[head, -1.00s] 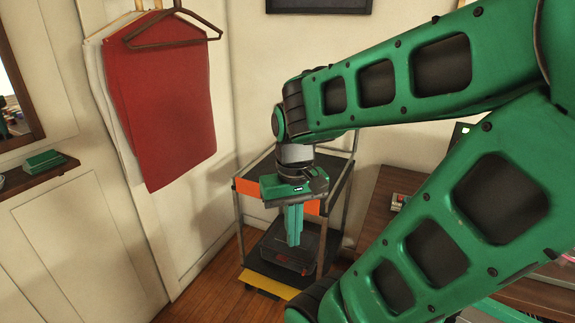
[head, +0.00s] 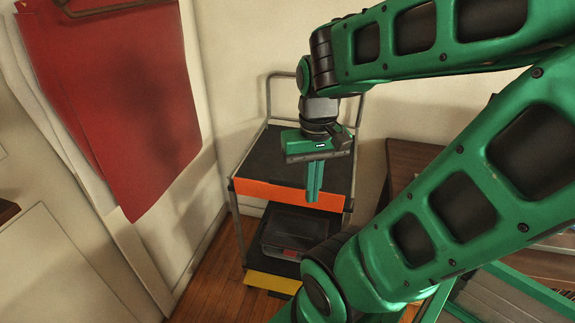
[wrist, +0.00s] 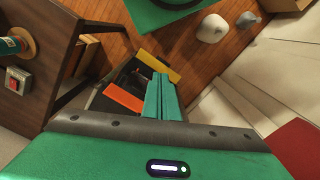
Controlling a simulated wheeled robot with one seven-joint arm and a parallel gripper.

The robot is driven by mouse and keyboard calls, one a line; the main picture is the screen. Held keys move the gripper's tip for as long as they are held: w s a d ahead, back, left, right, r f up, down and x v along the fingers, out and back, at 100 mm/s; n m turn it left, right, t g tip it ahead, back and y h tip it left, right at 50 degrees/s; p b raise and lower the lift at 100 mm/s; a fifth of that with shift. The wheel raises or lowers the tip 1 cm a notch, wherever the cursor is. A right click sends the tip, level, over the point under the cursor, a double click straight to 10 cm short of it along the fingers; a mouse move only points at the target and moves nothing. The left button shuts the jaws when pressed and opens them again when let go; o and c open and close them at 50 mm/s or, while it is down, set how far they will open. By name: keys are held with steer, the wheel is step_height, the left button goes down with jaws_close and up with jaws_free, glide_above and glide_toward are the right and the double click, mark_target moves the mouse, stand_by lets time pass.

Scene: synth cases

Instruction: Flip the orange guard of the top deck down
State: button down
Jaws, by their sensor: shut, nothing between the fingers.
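The trolley's top deck (head: 265,160) is a black shelf with a metal rail at its back. The orange guard (head: 270,190) runs along its front edge; I cannot tell whether it stands up or hangs down. It also shows in the wrist view (wrist: 124,98), left of the fingers. My gripper (head: 313,197) points down with its green fingers shut and empty. In the head view the fingers overlap the guard's right half and hide part of it; contact is unclear.
A yellow guard (head: 270,282) fronts the lower deck, where a dark case (head: 290,235) rests. A red cloth (head: 115,90) hangs on the left wall. A brown wooden desk (head: 410,160) stands right of the trolley. Wooden floor (head: 225,285) lies left of it.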

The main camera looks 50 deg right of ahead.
steer(key=shift+w+a, duration=0.1)
steer(key=w+d+r+m, duration=0.3)
steer(key=w+d, duration=0.6)
steer(key=w, duration=0.4)
steer(key=w+d+f+m+y, duration=0.1)
steer(key=w+d+f, duration=0.1)
steer(key=w+d, duration=0.2)
steer(key=w+d+f+m+g+y, duration=0.1)
steer(key=w+d+f, duration=0.2)
steer(key=w+d, duration=0.2)
steer(key=shift+w+d, duration=0.2)
steer(key=shift+d, duration=0.05)
steer(key=shift+f, duration=0.15)
glide_above(287, 192)
steer(key=w+d, duration=0.2)
steer(key=d, duration=0.1)
steer(key=w+d+x, duration=0.1)
steer(key=x, duration=0.8)
steer(key=shift+s+d+f, duration=0.15)
steer(key=shift+s+f, duration=0.05)
steer(key=shift+f, duration=0.2)
